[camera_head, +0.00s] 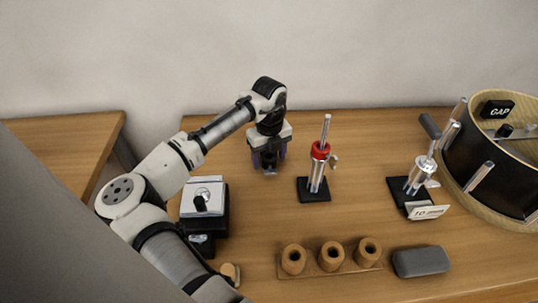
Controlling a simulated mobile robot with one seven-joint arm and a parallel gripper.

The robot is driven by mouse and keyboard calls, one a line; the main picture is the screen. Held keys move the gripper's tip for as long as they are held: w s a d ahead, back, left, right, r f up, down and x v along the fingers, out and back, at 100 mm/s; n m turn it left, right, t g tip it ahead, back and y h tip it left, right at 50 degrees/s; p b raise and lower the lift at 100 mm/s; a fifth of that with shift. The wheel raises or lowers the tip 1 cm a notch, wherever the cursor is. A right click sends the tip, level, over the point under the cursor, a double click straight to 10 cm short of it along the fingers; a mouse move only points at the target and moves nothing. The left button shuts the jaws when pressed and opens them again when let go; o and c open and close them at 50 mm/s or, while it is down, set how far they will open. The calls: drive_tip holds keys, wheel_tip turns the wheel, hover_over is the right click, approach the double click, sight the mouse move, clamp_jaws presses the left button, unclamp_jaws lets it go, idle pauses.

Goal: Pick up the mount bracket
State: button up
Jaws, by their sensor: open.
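My gripper (269,163) points down above the back middle of the wooden table, left of the red-collared stand. It is open, and a small greyish item shows at its fingertips, too small to identify or tell whether it touches. No part is clearly marked as the mount bracket. One candidate is the upright metal rod with a red collar and side clamp (319,160) on a black base. Another is the silver clamp piece (419,173) on a black base farther right, tilted, with a small lettered card in front. My gripper is apart from both.
A large black drum (466,150) with a pale rim fills the right. A wooden block with three round cups (330,262) and a grey case (421,262) lie in front. A black box with a silver top (204,197) stands left, beside my arm.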

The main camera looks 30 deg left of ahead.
drive_tip(key=c, duration=1.1)
drive_tip(key=shift+r, duration=0.1)
drive_tip(key=shift+c, duration=0.2)
wheel_tip(320, 180, up, 10)
drive_tip(key=b, duration=0.1)
